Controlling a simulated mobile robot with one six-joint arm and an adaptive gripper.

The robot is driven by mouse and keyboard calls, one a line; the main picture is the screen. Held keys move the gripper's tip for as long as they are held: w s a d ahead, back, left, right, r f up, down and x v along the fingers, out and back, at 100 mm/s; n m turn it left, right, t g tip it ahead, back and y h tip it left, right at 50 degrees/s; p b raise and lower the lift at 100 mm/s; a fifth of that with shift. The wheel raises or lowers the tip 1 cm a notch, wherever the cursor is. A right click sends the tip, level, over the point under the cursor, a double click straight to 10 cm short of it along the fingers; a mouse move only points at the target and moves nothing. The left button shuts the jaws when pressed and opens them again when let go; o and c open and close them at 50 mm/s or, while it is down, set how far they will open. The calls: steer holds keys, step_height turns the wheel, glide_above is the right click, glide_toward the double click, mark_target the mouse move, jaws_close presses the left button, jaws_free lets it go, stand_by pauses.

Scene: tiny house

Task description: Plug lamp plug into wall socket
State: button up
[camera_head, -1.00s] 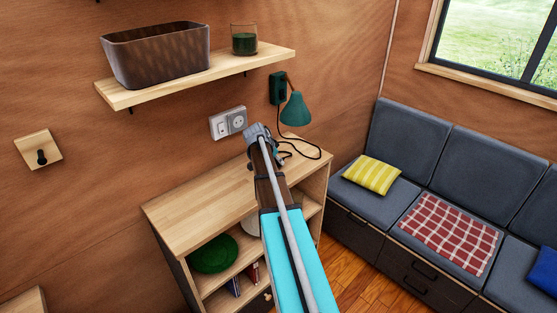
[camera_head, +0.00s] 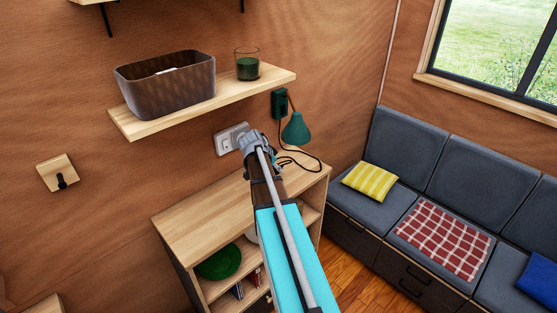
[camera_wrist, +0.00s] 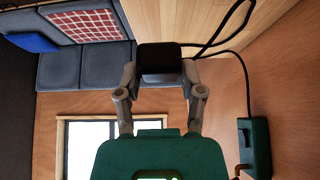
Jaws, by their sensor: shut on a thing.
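My gripper (camera_head: 250,142) is at the wall beside the white socket plate (camera_head: 224,142) and hides its right part. In the wrist view, my gripper (camera_wrist: 160,72) is shut on the dark lamp plug (camera_wrist: 160,60), with a finger on each side. A black cord (camera_wrist: 215,40) shows beside the plug. The plug is hidden in the head view, so I cannot tell whether it touches the socket. The green wall lamp (camera_head: 296,128) hangs right of the socket; its dark green base (camera_wrist: 253,148) shows in the wrist view.
A wooden cabinet (camera_head: 205,215) stands below the socket. A wall shelf (camera_head: 190,108) above holds a brown basket (camera_head: 165,90) and a green glass (camera_head: 247,66). The lamp's cord (camera_head: 305,155) loops over the cabinet top. A grey sofa (camera_head: 405,135) is at right.

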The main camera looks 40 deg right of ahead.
steer(key=s+a+r+p, duration=0.1)
steer(key=s+a+r, duration=0.1)
steer(key=s+a, duration=0.2)
steer(key=shift+r+p, duration=0.3)
steer(key=shift+p, duration=0.1)
stand_by(0.4)
steer(key=shift+w+f, duration=0.1)
steer(key=w+a+f+m+y+b, duration=0.1)
steer(key=w+f+m+y, duration=0.3)
steer(key=w+m+y, duration=0.25)
steer(key=w+d+r+m+t+y+b, duration=0.1)
steer(key=w+r+m+t, duration=0.4)
steer(key=m+t, duration=0.5)
steer(key=shift+w+d+r+m+t+b, duration=0.4)
steer(key=shift+d+r+m+b, duration=0.1)
steer(key=shift+d+r+m, duration=0.45)
steer(key=shift+w+f, duration=0.1)
steer(key=shift+w, duration=0.05)
